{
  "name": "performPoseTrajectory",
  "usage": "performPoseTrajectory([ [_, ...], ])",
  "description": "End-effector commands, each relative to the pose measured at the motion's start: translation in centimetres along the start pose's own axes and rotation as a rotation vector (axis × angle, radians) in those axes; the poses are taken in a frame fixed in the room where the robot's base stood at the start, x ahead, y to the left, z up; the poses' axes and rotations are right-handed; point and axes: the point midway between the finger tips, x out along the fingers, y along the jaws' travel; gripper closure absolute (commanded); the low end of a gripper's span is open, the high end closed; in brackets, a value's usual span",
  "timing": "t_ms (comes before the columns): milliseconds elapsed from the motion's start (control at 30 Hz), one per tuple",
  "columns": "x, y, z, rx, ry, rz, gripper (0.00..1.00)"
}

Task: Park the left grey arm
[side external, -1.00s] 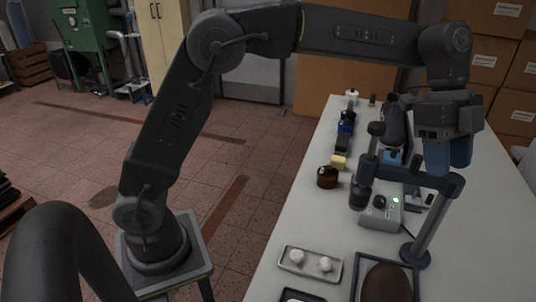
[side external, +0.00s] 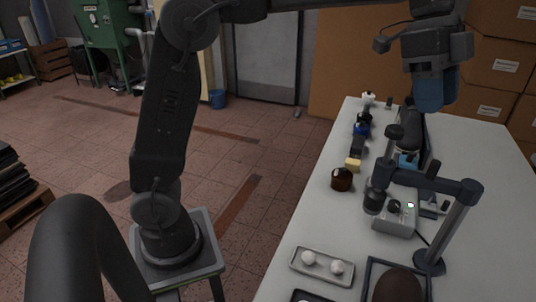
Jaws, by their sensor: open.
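My gripper (side external: 435,100), a dark housing with blue fingers pointing down, hangs at the upper right above the white table (side external: 320,225). Its fingers are open, and the side-on view shows no object between them. My dark grey arm reaches across the top from its pedestal at the left of the table, and its upper part runs out of the picture. A dark shoe last (side external: 410,130) stands on the table below the gripper, with a clear gap between them.
A grey post stand (side external: 445,232) with a crossbar rises near the right, over a light box (side external: 396,215). A tray (side external: 322,267) with white balls, a brown jar (side external: 342,179), a yellow block (side external: 353,165) and several small items line the left edge. Boxes (side external: 500,65) stack behind.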

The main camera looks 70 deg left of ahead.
Motion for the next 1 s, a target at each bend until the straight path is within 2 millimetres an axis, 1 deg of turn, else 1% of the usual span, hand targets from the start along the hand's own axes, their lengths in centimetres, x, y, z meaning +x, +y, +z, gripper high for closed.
performPoseTrajectory([
  [33, -0.4, 0.6, 0.6, -0.041, -0.002, -0.019, 0.56],
  [233, -0.9, 2.6, 3.3, -0.219, -0.016, -0.09, 0.56],
  [467, -1.0, 5.2, 6.5, -0.417, -0.019, -0.174, 0.56],
  [767, -0.1, 8.8, 10.7, -0.659, -0.005, -0.282, 0.56],
  [1000, 1.3, 11.7, 14.0, -0.833, 0.019, -0.365, 0.56],
])
